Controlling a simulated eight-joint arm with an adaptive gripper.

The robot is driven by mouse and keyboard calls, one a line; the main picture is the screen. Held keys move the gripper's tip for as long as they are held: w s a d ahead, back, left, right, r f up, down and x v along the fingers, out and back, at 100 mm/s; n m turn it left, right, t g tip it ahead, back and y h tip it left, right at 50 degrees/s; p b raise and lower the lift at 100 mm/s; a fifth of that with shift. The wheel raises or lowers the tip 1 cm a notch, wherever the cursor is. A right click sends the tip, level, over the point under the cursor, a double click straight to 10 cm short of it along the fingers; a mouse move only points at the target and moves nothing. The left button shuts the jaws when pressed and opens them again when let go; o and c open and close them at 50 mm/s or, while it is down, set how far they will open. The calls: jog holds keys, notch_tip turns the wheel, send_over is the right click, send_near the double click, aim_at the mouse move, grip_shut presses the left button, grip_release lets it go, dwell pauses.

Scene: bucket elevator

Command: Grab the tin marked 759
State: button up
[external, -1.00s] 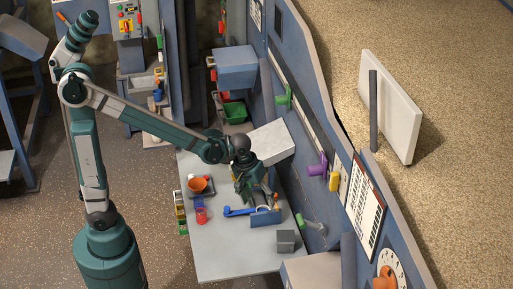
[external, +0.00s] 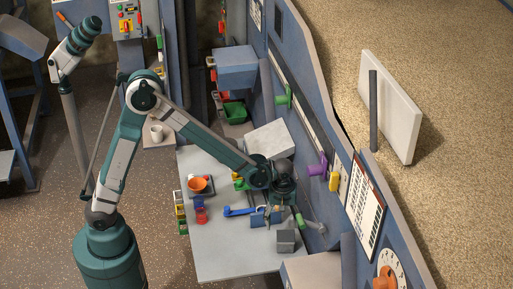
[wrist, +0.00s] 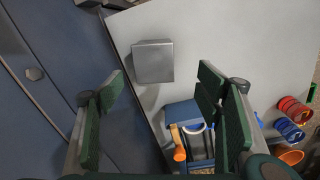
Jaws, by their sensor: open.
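Two can-like pieces, one red (external: 201,216) and one blue (external: 199,203), stand on the left part of the grey worktop (external: 222,262). In the wrist view the red can (wrist: 293,107) and blue can (wrist: 289,129) are at the right edge. I can read no number on either, so I cannot tell which is 759. My gripper (external: 277,213) is well to their right, over the wall side of the worktop. In the wrist view my gripper (wrist: 163,84) is open, with green pads wide apart and nothing between them.
A grey block (wrist: 154,61) and a blue box (wrist: 183,113) with an orange-ended handle (wrist: 179,153) lie below my gripper. An orange bowl (external: 197,185) stands beyond the cans. The blue wall panel (wrist: 50,85) is close. The worktop's front is clear.

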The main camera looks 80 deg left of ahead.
aim_at(286, 236)
jog(key=shift+w+d+f+n, duration=0.1)
jog(key=shift+w+f+n, duration=0.25)
jog(key=shift+f, duration=0.55)
jog(key=shift+w+d+f+n, duration=0.15)
jog(key=shift+w+f, duration=0.25)
jog(key=shift+f, duration=0.45)
jog(key=shift+f, duration=1.3)
jog(key=shift+f, duration=0.1)
jog(key=shift+a+f+b, duration=0.1)
jog(key=shift+f+b, duration=0.35)
jog(key=shift+f, duration=2.05)
jog(key=c, duration=1.1)
